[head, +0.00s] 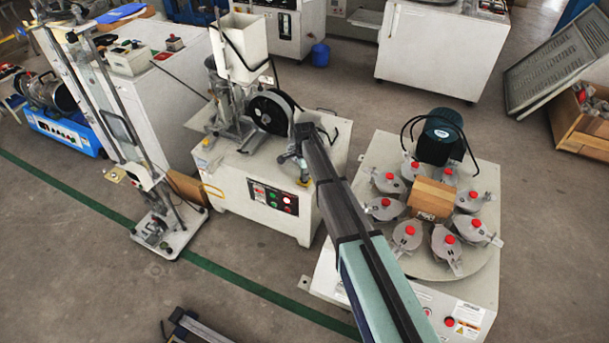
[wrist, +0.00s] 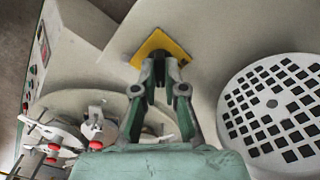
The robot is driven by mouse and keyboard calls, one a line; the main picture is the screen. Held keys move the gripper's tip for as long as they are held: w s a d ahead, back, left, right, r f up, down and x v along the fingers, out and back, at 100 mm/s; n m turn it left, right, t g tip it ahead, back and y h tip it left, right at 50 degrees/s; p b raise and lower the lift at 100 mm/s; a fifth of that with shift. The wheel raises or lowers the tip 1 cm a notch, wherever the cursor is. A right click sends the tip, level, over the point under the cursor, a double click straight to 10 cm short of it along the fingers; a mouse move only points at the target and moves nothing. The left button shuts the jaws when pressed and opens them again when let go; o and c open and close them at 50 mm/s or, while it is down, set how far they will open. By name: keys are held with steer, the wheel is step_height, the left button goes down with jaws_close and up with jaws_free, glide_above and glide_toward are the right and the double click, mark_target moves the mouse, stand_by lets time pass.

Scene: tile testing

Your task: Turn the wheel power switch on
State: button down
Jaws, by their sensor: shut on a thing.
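In the wrist view my gripper (wrist: 166,62) is shut, with its fingertips together at a tilted square yellow plate (wrist: 150,46) on a pale surface. This plate looks like the backing of the wheel power switch. The fingers cover the small dark part at its middle, so its turned position is hidden. In the head view my dark arm reaches up from the bottom to the white wheel machine (head: 228,186). My gripper (head: 302,172) is small there, at the machine's right end, below the black wheel (head: 268,112).
A round table (head: 458,265) with several red-knobbed clamps, a wooden block (head: 432,198) and a dark teal motor (head: 440,136) stands to the right of my arm. A control panel (head: 272,197) is on the wheel machine's front.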

steer(key=c, duration=1.2)
jaws_free()
steer(key=shift+c, duration=0.2)
step_height(320, 180, up, 12)
